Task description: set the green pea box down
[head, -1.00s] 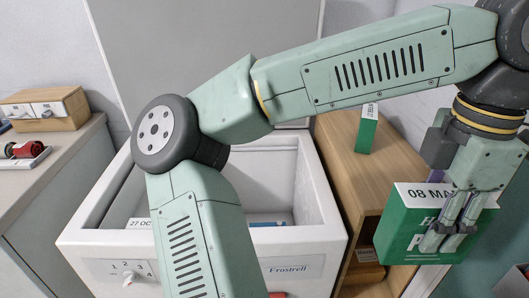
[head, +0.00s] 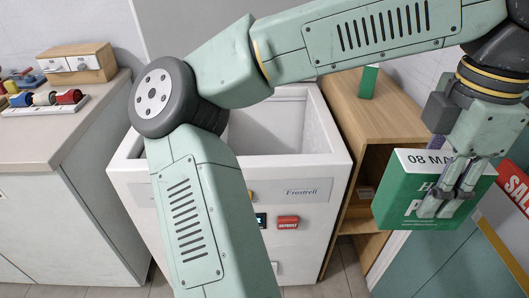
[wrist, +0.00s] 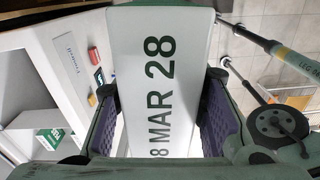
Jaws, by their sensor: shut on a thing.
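The green pea box (head: 412,204) has a white top marked with a date that reads 08 MAR in the head view. In the wrist view its white face (wrist: 160,70) reads "8 MAR 28". My gripper (head: 446,204) is shut on the box and holds it in the air at the right, beside the wooden shelf unit. In the wrist view my purple-padded fingers press on both sides of the box. The underside of the box is hidden.
A white open-topped chest labelled Frostell (head: 335,172) stands in the middle, partly behind my arm. A wooden shelf unit (head: 395,108) stands right of it, with another green box (head: 369,82) on top. A counter (head: 40,135) is at the left. A red SALE sign (head: 517,186) is at the right edge.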

